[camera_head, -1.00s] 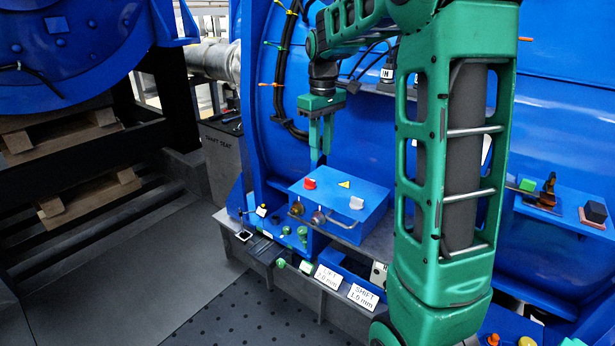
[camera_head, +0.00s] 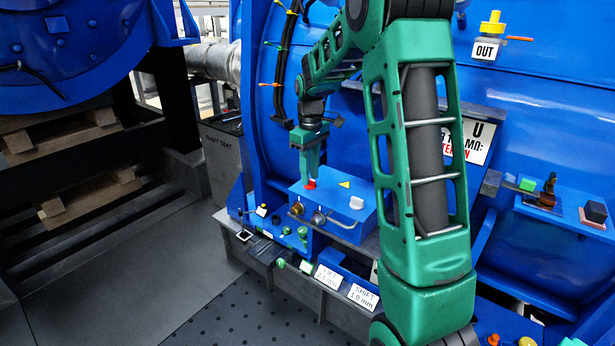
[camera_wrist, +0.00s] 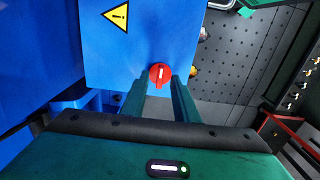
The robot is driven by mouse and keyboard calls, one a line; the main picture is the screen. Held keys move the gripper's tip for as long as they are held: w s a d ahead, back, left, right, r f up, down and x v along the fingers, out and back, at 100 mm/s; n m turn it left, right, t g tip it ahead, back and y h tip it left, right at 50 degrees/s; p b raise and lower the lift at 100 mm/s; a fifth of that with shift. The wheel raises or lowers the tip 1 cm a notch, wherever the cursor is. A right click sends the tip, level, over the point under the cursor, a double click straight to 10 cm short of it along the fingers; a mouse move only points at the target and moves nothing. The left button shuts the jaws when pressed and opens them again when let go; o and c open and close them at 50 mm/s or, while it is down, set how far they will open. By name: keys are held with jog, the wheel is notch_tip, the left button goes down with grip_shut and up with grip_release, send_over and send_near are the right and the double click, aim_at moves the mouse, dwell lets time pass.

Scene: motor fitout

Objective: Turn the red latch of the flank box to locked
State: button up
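The flank box (camera_head: 331,204) is a blue box on the side of the big blue housing, with a yellow warning triangle on its lid. The red latch (camera_head: 310,184) is a round knob at the left of the lid, partly covered by my fingers in the head view. In the wrist view the red latch (camera_wrist: 160,76) shows a white mark running nearly up and down. My gripper (camera_head: 312,176) points down at the latch. In the wrist view its fingers (camera_wrist: 160,88) stand apart, with the latch at the gap between their tips. I cannot tell whether they touch it.
A white knob (camera_head: 356,202) sits on the right of the lid. A metal handle (camera_head: 335,221) and round knobs are on the box's front. Label plates (camera_head: 362,297) line the ledge below. The grey floor (camera_head: 120,270) at left is clear.

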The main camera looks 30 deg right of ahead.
jog(key=shift+f, duration=0.45)
grip_shut()
